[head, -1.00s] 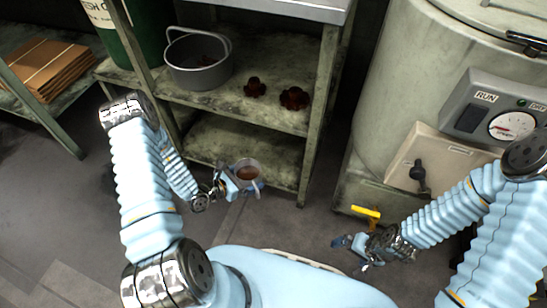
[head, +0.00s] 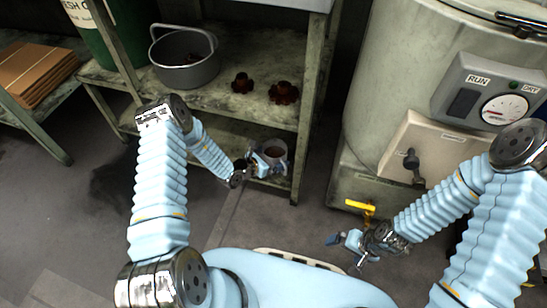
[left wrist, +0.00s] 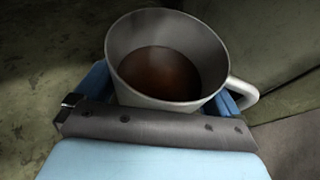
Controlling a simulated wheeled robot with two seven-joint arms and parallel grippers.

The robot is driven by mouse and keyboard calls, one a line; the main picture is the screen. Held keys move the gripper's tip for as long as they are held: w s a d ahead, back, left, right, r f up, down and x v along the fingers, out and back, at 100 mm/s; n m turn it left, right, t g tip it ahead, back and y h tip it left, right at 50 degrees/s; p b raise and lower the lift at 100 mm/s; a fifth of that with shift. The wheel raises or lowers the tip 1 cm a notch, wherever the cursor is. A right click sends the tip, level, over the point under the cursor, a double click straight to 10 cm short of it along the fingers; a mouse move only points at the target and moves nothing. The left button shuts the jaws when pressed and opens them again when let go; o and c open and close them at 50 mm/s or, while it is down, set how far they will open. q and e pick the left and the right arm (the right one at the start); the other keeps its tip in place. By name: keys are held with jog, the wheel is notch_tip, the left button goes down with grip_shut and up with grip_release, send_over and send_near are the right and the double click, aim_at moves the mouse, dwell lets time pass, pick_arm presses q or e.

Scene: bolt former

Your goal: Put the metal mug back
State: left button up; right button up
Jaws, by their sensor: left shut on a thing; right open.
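The metal mug (head: 274,150) is grey and upright, with brown content inside. My left gripper (head: 268,160) is shut on it, in front of the right part of the shelf unit in the head view. In the left wrist view the mug (left wrist: 168,60) fills the middle, its handle to the right, with blue fingers (left wrist: 165,95) on both sides of it. I cannot tell whether the mug touches the shelf. My right gripper (head: 347,246) is open and empty, low on the right near a yellow valve handle.
The shelf unit (head: 225,105) holds a grey pot (head: 185,68) and two dark red knob-like parts (head: 243,83) on its middle board. Its right post (head: 304,130) is close to the mug. A large drum machine (head: 420,60) with a yellow handle (head: 360,207) stands right.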

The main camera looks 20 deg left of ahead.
pick_arm(q)
jog(key=o, duration=0.7)
jog(key=shift+o, duration=0.2)
jog(key=shift+s+a+r, duration=0.1)
jog(key=shift+r, duration=0.1)
jog(key=p+v, duration=0.2)
jog(key=v, duration=0.9)
jog(key=shift+s, duration=0.35)
jog(key=shift+a+r, duration=0.1)
